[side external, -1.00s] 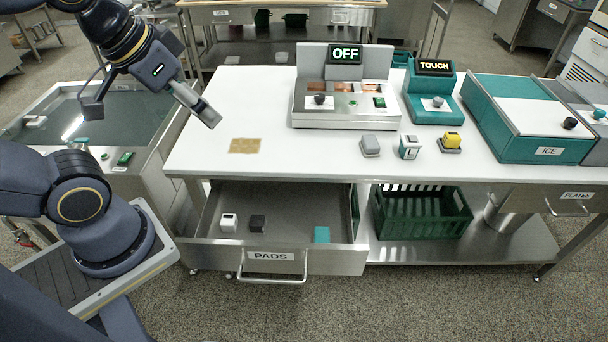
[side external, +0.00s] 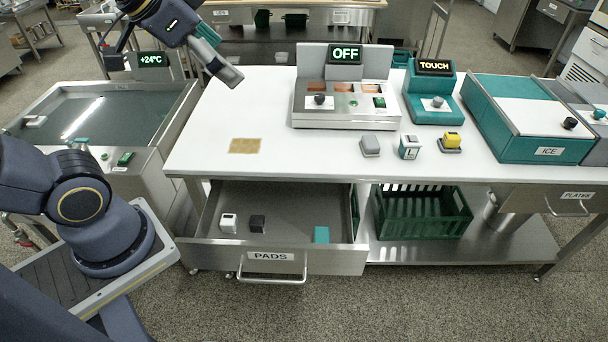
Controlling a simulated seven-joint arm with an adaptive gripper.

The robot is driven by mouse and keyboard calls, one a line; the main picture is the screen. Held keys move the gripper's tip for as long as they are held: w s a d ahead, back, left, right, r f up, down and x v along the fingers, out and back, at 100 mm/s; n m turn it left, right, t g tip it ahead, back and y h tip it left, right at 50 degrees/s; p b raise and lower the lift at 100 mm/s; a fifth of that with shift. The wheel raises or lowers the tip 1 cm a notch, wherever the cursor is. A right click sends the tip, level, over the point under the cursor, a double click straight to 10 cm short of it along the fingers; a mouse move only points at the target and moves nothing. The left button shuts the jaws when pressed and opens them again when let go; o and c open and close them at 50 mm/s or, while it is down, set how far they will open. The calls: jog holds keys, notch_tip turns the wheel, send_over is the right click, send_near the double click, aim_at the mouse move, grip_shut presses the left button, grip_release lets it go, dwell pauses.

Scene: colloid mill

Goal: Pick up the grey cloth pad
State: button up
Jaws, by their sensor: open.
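A small grey pad (side external: 370,146), most likely the grey cloth pad, sits on the white tabletop (side external: 300,158) near its front edge. It is below the device with the OFF display. My gripper (side external: 230,78) is in the air over the back left of the table, up and left of the grey pad and well apart from it. Its fingers are seen edge-on, open, with nothing visible between them.
A white block marked L (side external: 410,147) and a yellow-topped block (side external: 451,142) stand right of the grey pad. A tan mat (side external: 245,146) lies left. The OFF device (side external: 340,117) stands behind. The open PADS drawer (side external: 290,262) holds white, black and teal pieces.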

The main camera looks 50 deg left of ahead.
jog(key=w+d+r+m, duration=0.2)
jog(key=w+r+m, duration=0.15)
jog(key=w, duration=0.95)
jog(key=g+h, duration=0.2)
jog(key=h, duration=0.1)
send_over(370, 141)
jog(key=s+a, duration=0.2)
jog(key=shift+n, duration=0.25)
jog(key=f, duration=3.7)
jog(key=shift+s+a+f, duration=0.15)
jog(key=shift+s+f, duration=0.05)
jog(key=shift+f, duration=0.15)
jog(key=x, duration=0.4)
jog(key=shift+s+d, duration=0.3)
jog(key=shift+x, duration=0.9)
